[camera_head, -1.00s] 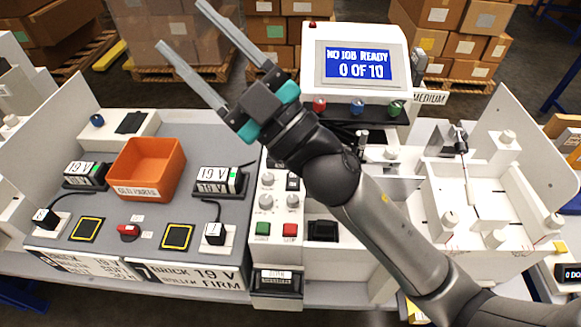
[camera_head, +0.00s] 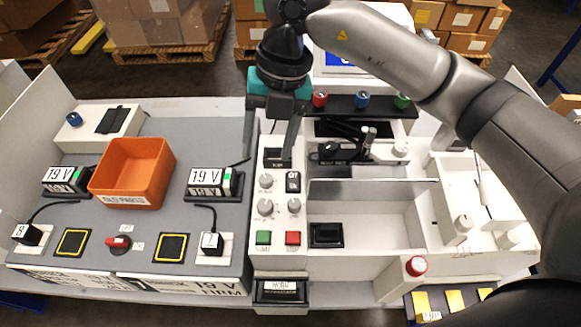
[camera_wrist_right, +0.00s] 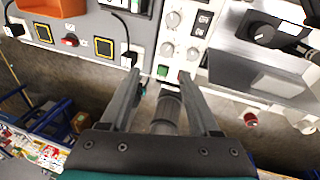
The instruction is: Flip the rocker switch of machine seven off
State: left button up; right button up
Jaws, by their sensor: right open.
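A narrow white control panel (camera_head: 254,217) stands right of the grey fixture bed. It carries a small black rocker-like switch with white marks (camera_head: 293,181), knobs, a green button (camera_head: 263,238) and a red button (camera_head: 293,238). A "7" marks a plug block (camera_head: 211,241) on the bed, and the front label there also begins with 7. I cannot tell which switch belongs to machine seven. My right gripper (camera_head: 270,150) is open and empty above the panel's far end, fingers pointing down. The right wrist view shows its spread fingers (camera_wrist_right: 160,75) before the panel. My left gripper is out of view.
An orange bin (camera_head: 132,172) stands on the bed beside 19 V bricks (camera_head: 210,182). A wider black switch (camera_head: 326,235) lies right of the panel. My right arm hides much of the screen.

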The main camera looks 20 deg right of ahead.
aim_at(293, 184)
jog(key=w+d+m+h, duration=0.1)
jog(key=w+d+h, duration=0.15)
jog(key=d, duration=0.25)
jog(key=shift+t, duration=0.3)
notch_tip(293, 184, down, 14)
jog(key=shift+s+f, duration=0.15)
jog(key=shift+f, duration=0.05)
grip_shut()
dwell(0.3)
